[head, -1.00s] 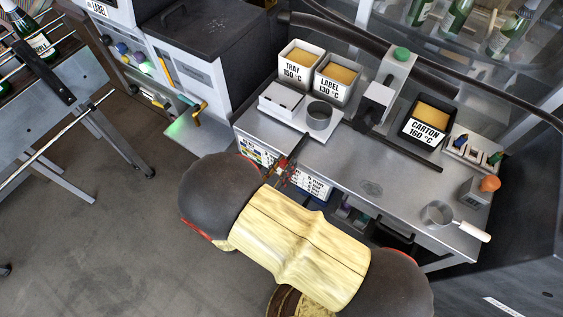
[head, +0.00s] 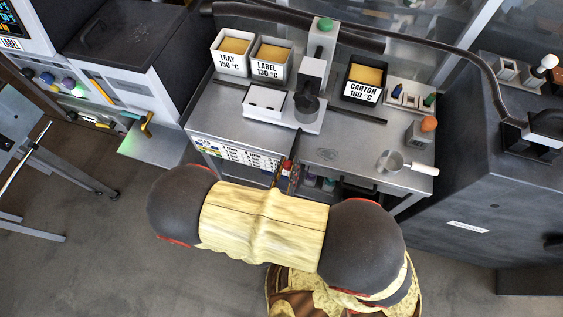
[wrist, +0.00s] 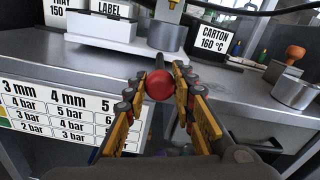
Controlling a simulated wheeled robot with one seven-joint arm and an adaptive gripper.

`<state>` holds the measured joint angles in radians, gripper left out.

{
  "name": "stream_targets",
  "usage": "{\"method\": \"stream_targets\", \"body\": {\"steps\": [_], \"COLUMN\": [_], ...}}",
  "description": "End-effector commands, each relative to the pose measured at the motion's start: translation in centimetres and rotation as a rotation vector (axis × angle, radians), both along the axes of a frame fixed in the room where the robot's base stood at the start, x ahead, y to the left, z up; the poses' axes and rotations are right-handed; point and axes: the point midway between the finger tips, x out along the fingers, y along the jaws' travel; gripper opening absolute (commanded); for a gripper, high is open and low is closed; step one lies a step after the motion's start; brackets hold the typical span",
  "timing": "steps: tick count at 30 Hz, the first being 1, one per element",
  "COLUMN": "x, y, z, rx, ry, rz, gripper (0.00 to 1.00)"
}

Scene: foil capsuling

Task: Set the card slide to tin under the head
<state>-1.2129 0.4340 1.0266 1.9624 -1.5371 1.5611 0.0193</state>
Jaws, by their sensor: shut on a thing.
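The card slide is a pale plate (head: 284,119) on the bench rail. It carries a white box (head: 264,100) at the left and a grey round tin (head: 306,112) at the right. The tin stands below the press head (head: 312,78), which hides part of it; exact centring cannot be told. In the wrist view the tin (wrist: 166,36) is straight ahead. My gripper (head: 288,174) is at the bench's front edge. In the wrist view my gripper (wrist: 160,76) is shut on a red ball knob (wrist: 159,86) on a dark rod that points towards the slide.
The TRAY (head: 231,62) and LABEL (head: 271,66) pots stand behind the slide. The CARTON pot (head: 362,84) is right of the head. A chart hangs on the bench front.

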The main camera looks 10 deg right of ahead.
Motion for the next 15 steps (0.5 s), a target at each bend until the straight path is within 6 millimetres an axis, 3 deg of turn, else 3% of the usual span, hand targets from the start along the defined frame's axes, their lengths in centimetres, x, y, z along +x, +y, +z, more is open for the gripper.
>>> {"method": "stream_targets", "body": {"steps": [9,10,15], "x": [-0.03,-0.03,-0.02], "y": [-0.05,-0.04,-0.02], "z": [-0.04,-0.04,-0.02], "rx": [-0.001,-0.001,0.0], "ry": [0.0,0.0,0.0], "rz": [0.0,0.0,0.0], "gripper": [0.0,0.27,0.37]}}
